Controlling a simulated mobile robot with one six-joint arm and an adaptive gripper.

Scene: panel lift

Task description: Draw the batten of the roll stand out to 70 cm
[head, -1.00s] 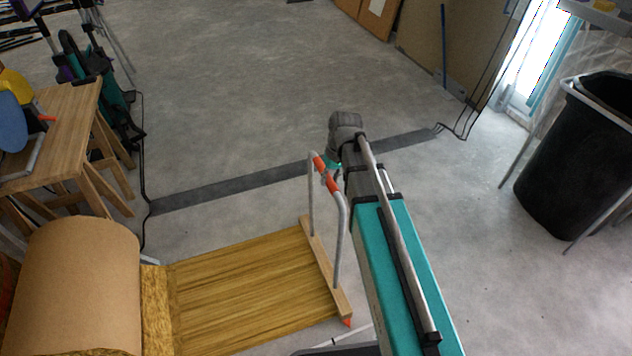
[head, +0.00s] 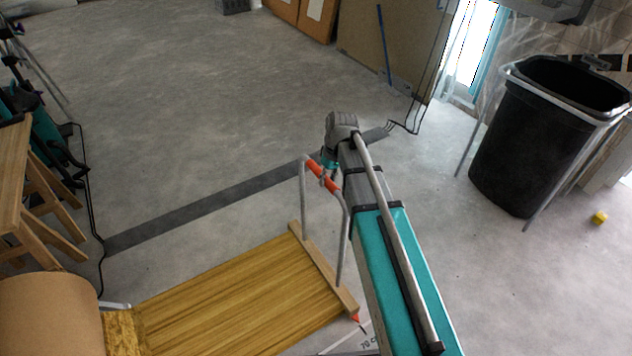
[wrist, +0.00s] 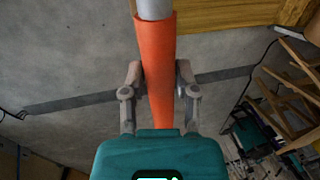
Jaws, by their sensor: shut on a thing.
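The roll (head: 50,312) of the stand is at the lower left of the head view, with a wood-patterned sheet (head: 235,300) drawn out flat from it. The wooden batten (head: 325,272) runs along the sheet's right end and carries a grey hoop handle with an orange grip (head: 326,178). My gripper (wrist: 158,85) is shut on the orange grip, one finger on each side in the wrist view. A red-orange pointer (head: 357,320) at the batten's near end is close to a floor mark reading "70 c" (head: 369,342), the rest of it hidden.
A black bin (head: 535,135) in a metal frame stands at the right, with a small yellow block (head: 600,217) on the floor. A wooden bench (head: 25,190) is at the left. A dark cable strip (head: 200,207) crosses the floor. The floor right of the batten is mostly clear.

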